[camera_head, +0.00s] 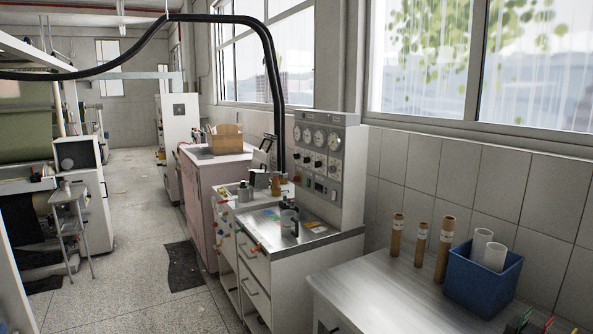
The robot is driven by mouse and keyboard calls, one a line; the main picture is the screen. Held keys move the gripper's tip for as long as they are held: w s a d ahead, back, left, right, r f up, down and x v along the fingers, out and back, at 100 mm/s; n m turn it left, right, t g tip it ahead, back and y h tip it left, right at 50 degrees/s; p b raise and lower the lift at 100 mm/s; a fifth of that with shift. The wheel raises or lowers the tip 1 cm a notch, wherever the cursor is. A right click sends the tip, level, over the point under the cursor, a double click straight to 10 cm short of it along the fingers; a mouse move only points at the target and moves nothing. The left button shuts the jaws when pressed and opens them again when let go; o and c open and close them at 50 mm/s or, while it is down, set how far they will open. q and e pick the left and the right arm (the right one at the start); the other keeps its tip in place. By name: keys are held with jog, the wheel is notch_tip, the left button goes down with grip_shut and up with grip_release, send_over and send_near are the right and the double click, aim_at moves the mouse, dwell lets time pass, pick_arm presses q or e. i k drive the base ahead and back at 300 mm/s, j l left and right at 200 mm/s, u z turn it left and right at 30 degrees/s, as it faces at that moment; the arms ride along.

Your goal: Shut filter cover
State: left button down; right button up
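I cannot make out for sure which thing is the filter or its cover. A small dark cylindrical vessel (289,222) stands upright on the metal top of a white cabinet (280,275), in front of a grey panel with gauges (326,165). Whether it has a cover, open or shut, is too small to tell. Neither of my grippers shows in the head view.
A metal-topped table (375,290) at the lower right holds brown tubes (445,248) and a blue bin (482,280) with white rolls. A pink cabinet (200,200) stands further back. A dark mat (183,267) lies on the otherwise open aisle floor (135,230).

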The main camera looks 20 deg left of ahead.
aim_at(258, 179)
jog(key=i+j+z, duration=0.35)
jog(key=j, duration=0.25)
jog(key=i+j+z, duration=0.2)
jog(key=i+j, duration=0.15)
jog(key=j, duration=0.35)
jog(key=i+j+z, duration=0.15)
jog(key=j, duration=0.85)
jog(key=i+j+z, duration=0.1)
jog(key=j, duration=0.4)
jog(key=i+j, duration=0.15)
jog(key=j, duration=0.35)
jog(key=i+j, duration=0.1)
jog(key=j, duration=0.3)
jog(key=i+j, duration=0.1)
jog(key=j, duration=0.3)
jog(key=i+j, duration=0.1)
jog(key=j, duration=0.3)
jog(key=i+j, duration=0.1)
jog(key=j, duration=0.3)
jog(key=z, duration=0.05)
